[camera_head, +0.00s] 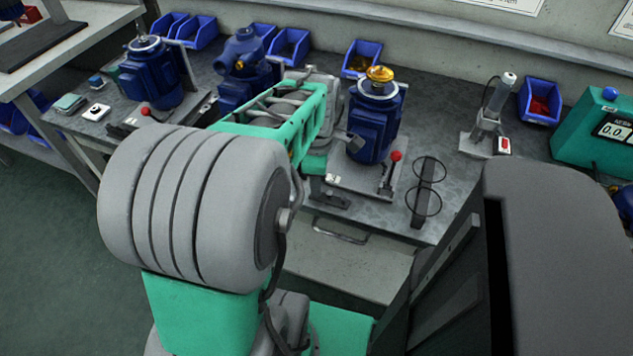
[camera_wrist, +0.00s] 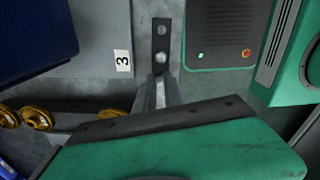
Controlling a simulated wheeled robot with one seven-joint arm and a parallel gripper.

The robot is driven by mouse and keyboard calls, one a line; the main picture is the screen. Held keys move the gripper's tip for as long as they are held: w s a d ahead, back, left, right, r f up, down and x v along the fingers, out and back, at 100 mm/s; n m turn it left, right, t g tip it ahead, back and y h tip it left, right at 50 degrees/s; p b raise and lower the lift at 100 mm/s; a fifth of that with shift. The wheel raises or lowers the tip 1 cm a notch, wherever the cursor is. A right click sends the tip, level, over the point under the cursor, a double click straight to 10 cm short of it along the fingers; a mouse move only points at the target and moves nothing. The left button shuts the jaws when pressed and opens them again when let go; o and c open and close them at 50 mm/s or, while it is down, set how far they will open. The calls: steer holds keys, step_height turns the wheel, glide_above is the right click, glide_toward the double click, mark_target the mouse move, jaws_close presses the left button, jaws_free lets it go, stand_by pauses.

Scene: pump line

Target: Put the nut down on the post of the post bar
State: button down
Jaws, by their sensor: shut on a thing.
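The post bar (camera_wrist: 161,46) is a dark strip on the bench in the wrist view, with two light round spots along it. A dark low piece (camera_head: 333,200) at the bench front in the head view looks like the same bar. My gripper (camera_wrist: 162,84) shows as grey fingers at the near end of the strip, closed together. I cannot tell its height above the bar. The nut is not visible; the fingers and the green gripper body hide it.
A grey plate marked 3 (camera_wrist: 98,40) lies beside the bar, bearing a blue pump (camera_head: 372,125) with a brass top. A dark panel (camera_wrist: 217,35) with a red button is on the bar's other side.

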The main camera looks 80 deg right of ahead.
steer(key=c, duration=1.4)
jaws_free()
steer(key=shift+o, duration=0.2)
steer(key=shift+r, duration=0.1)
step_height(320, 180, up, 9)
steer(key=p, duration=0.7)
